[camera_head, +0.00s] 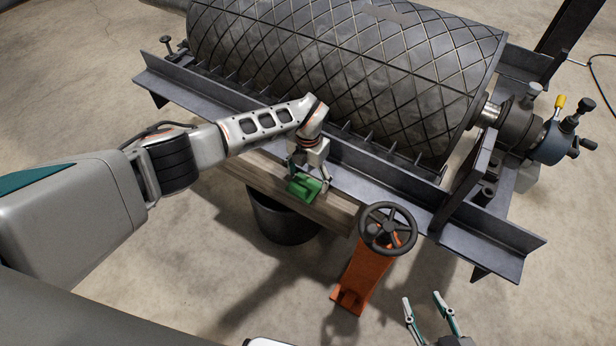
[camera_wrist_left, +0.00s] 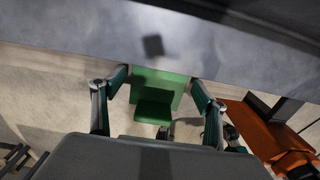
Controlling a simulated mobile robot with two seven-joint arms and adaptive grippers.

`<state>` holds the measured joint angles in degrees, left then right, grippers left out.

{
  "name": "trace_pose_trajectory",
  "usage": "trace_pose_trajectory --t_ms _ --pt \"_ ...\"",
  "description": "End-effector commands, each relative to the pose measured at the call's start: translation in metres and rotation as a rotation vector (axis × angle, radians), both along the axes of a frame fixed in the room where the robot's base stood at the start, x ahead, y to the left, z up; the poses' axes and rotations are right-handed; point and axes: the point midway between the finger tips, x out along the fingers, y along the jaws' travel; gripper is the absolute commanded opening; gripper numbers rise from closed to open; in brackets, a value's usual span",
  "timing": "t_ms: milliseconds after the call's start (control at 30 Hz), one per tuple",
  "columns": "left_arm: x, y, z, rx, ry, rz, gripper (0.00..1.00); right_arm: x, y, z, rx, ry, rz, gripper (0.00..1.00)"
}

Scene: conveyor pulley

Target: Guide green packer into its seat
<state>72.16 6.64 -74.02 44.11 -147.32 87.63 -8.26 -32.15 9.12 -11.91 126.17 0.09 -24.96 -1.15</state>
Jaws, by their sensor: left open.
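The green packer (camera_head: 304,188) is a small block at the wooden plank, close to the near steel rail of the pulley frame. My left gripper (camera_head: 309,172) is over it, pointing down, with its fingers on either side. In the left wrist view the packer (camera_wrist_left: 155,108) shows between the two spread fingertips of my left gripper (camera_wrist_left: 158,82), with its far edge by the grey steel face. I cannot tell whether the fingers touch it. Its underside and the seat are hidden or unclear. My right gripper (camera_head: 424,300) is open and empty at the lower right.
The ribbed pulley drum (camera_head: 340,65) lies behind the steel rail (camera_head: 395,187). An orange stand (camera_head: 362,275) with a black handwheel (camera_head: 388,228) is right of the packer. A dark bucket (camera_head: 282,220) stands below the plank (camera_head: 255,178). The floor at lower left is clear.

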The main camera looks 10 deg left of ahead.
Motion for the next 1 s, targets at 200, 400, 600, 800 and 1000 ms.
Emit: trace_pose_trajectory --t_ms 200,400,600,800,1000 --pt "0.001 0.000 0.008 0.000 -0.002 0.000 0.73 -0.001 0.000 0.004 0.000 -0.002 0.000 0.40" --pt "0.001 0.000 0.013 0.001 -0.001 0.000 0.73 -0.002 0.000 0.007 0.000 -0.003 0.000 0.40" --pt "0.001 0.000 0.019 0.000 -0.002 0.001 0.73 0.000 0.000 0.012 0.000 -0.012 0.000 0.40" --pt "0.001 0.000 0.024 0.000 -0.002 0.001 0.73 0.006 0.000 0.019 0.000 -0.025 0.000 0.40" --pt "0.001 0.000 0.029 0.000 -0.002 0.000 0.73 0.013 0.000 0.026 0.000 -0.043 0.000 0.40"
